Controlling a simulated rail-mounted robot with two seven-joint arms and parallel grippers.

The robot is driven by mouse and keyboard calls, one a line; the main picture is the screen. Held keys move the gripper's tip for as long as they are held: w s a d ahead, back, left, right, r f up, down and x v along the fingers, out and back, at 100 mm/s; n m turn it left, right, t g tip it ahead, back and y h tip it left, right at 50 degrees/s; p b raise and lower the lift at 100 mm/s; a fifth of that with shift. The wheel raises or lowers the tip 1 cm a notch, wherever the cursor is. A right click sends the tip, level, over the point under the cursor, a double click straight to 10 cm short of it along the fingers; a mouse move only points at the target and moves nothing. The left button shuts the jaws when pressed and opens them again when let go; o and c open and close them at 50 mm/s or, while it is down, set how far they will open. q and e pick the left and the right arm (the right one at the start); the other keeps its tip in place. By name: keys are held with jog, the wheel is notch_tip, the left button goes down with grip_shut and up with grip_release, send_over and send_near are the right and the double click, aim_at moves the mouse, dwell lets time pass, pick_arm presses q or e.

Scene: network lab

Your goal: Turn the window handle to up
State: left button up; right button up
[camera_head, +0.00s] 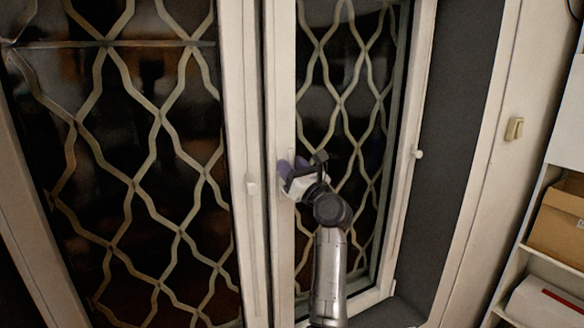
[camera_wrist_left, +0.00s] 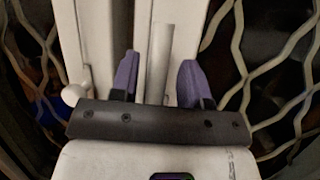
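The window handle (camera_wrist_left: 162,50) is a pale bar in the left wrist view, in front of the white window frame. It lies between the two purple fingers of my left gripper (camera_wrist_left: 157,72), with a visible gap on each side. Its lower end is hidden behind the gripper's dark crossbar. My left gripper also shows in the head view (camera_head: 291,167), at the white upright of the right window sash, where it hides most of the handle. My right gripper is in neither view.
A small white knob (camera_head: 252,186) sits on the frame left of the gripper. Another knob (camera_head: 418,154) is on the right frame. Wavy metal grilles (camera_head: 155,120) cover the panes. A shelf with a cardboard box (camera_head: 560,222) stands at far right.

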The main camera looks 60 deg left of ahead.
pick_arm(q)
jog(key=shift+d+f, duration=0.1)
jog(key=shift+d, duration=0.15)
jog(key=b+v, duration=0.2)
jog(key=v, duration=1.1)
jog(key=shift+d, duration=0.15)
dwell(0.3)
